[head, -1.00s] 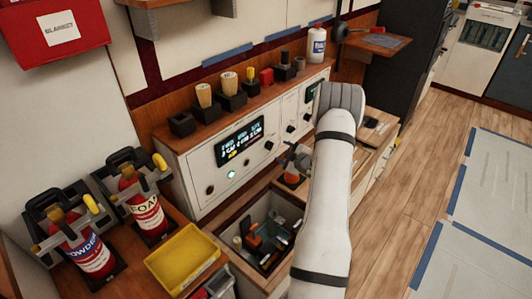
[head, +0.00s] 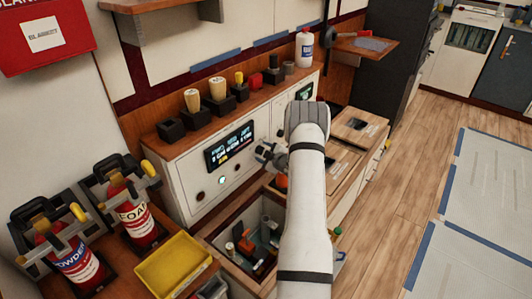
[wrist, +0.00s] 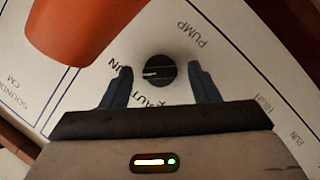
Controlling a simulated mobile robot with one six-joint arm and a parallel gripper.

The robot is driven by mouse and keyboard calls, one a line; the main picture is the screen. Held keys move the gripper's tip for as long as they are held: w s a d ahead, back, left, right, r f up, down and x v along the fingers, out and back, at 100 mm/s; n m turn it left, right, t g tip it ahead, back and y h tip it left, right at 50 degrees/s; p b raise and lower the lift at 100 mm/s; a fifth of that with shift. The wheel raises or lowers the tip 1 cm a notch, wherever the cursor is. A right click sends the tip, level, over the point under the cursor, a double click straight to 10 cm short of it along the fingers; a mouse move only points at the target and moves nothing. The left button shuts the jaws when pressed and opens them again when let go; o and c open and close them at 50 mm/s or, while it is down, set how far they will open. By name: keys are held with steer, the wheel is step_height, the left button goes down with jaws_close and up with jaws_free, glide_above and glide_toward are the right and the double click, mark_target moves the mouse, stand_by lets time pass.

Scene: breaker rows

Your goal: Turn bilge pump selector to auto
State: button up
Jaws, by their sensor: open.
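In the wrist view a round black selector knob (wrist: 160,73) sits on a white panel (wrist: 215,60) lettered "PUMP" and partly hidden "AUT" and "UN". A short white mark on the knob points left in the picture. My gripper (wrist: 160,68) is open, with one finger on each side of the knob and visible gaps between. In the head view my gripper (head: 268,155) is at the white console front (head: 185,185), right of its lit display (head: 230,148); the knob there is hidden behind my arm.
An orange-red object (wrist: 75,28) fills the wrist view's upper left, close to the left finger. In the head view an open bin (head: 215,240) of tools lies below the console. A yellow tray (head: 175,265) and two extinguishers (head: 75,262) stand left.

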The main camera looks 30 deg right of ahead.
steer(key=c, duration=0.9)
steer(key=shift+d, duration=0.3)
steer(key=shift+c, duration=0.3)
steer(key=shift+a, duration=0.15)
steer(key=shift+f+b, duration=0.15)
steer(key=shift+b, duration=0.45)
steer(key=n+t+b, duration=0.1)
steer(key=n+b, duration=0.1)
steer(key=b, duration=0.4)
steer(key=n+t+h+b, duration=0.1)
steer(key=n+b, duration=0.1)
steer(key=b, duration=0.5)
steer(key=n+t+b, duration=0.1)
steer(key=n+b, duration=0.2)
steer(key=b, duration=0.3)
steer(key=shift+a+f+h, duration=0.25)
steer(key=shift+f+h, duration=0.15)
steer(key=shift+r+b, duration=0.15)
steer(key=shift+b, duration=0.35)
